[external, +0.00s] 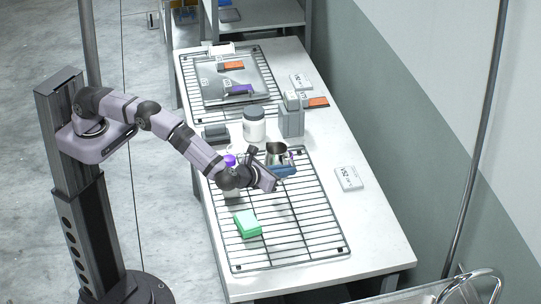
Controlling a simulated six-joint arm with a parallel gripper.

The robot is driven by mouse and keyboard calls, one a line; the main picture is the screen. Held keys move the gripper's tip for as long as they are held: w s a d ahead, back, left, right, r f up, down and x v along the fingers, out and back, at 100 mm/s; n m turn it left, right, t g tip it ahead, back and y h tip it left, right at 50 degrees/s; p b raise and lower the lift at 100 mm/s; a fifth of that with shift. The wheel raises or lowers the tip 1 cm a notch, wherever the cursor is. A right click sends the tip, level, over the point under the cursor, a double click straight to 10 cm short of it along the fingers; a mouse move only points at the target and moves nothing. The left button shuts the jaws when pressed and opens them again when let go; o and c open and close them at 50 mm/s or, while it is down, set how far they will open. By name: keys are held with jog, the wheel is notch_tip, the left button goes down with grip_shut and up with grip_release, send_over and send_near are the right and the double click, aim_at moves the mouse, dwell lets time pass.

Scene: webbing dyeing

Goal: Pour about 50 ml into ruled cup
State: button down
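A small metal cup or pitcher (277,150) with a dark opening shows upright just beyond my gripper (272,178), near the far end of the front wire rack. A blue piece (285,171) shows just below it, beside the gripper; I cannot tell whether it belongs to the pitcher. My gripper overlaps this area, and its fingers are too small and covered to tell open from shut or whether they touch the pitcher. A pale vessel (232,192) with a purple part (230,160) above it is partly hidden behind my wrist. I cannot make out a ruled scale on any vessel.
A green block (247,223) lies on the front wire rack (300,258). A white jar (254,124) and a grey block-like holder (291,118) stand behind. A metal tray (262,73) lies on the rear rack. A label card (348,178) lies right; the table's right front is clear.

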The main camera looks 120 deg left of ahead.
jog(key=shift+n+g, duration=0.4)
jog(key=shift+g, duration=0.1)
jog(key=s+f, duration=0.1)
jog(key=s+f+b, duration=0.1)
jog(key=f, duration=0.1)
jog(key=s+f+b, duration=0.1)
jog(key=f, duration=0.1)
jog(key=shift+s+a, duration=0.15)
jog(key=shift+s, duration=0.15)
jog(key=s+a+r+n+t+y+p, duration=0.1)
jog(key=s+r+n+t+p, duration=0.3)
jog(key=s+r+n, duration=0.6)
notch_tip(320, 180, up, 2)
jog(key=shift+s+a+t, duration=0.4)
jog(key=shift+s+t, duration=0.4)
jog(key=shift+t, duration=0.3)
